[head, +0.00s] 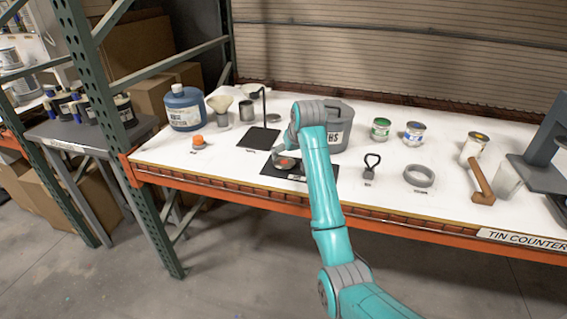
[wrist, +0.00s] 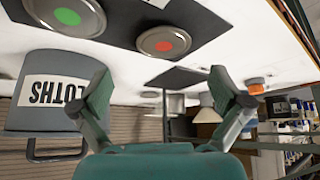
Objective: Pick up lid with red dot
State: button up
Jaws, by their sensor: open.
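The lid with the red dot (wrist: 164,42) is a round silver lid lying on a black mat (wrist: 118,22), seen near the top of the wrist view. In the head view this lid (head: 287,162) shows in part just left of my arm. A similar lid with a green dot (wrist: 66,16) lies on the same mat; my arm hides it in the head view. My gripper (wrist: 160,92) is open and empty, its fingers apart from the lid. In the head view my gripper is mostly hidden behind my arm, close to the mat.
A grey bin labelled CLOTHS (head: 336,128) stands right behind my arm. A black stand (head: 258,137), a funnel (head: 220,108) and a blue jug (head: 184,108) are at the left. Paint tins (head: 414,133) and a grey ring (head: 419,176) are to the right.

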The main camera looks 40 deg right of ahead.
aim_at(284, 162)
jog(key=shift+w+x, duration=0.25)
jog(key=shift+x, duration=3.25)
jog(key=shift+a+r, duration=0.1)
jog(key=shift+a, duration=0.1)
jog(key=c, duration=0.7)
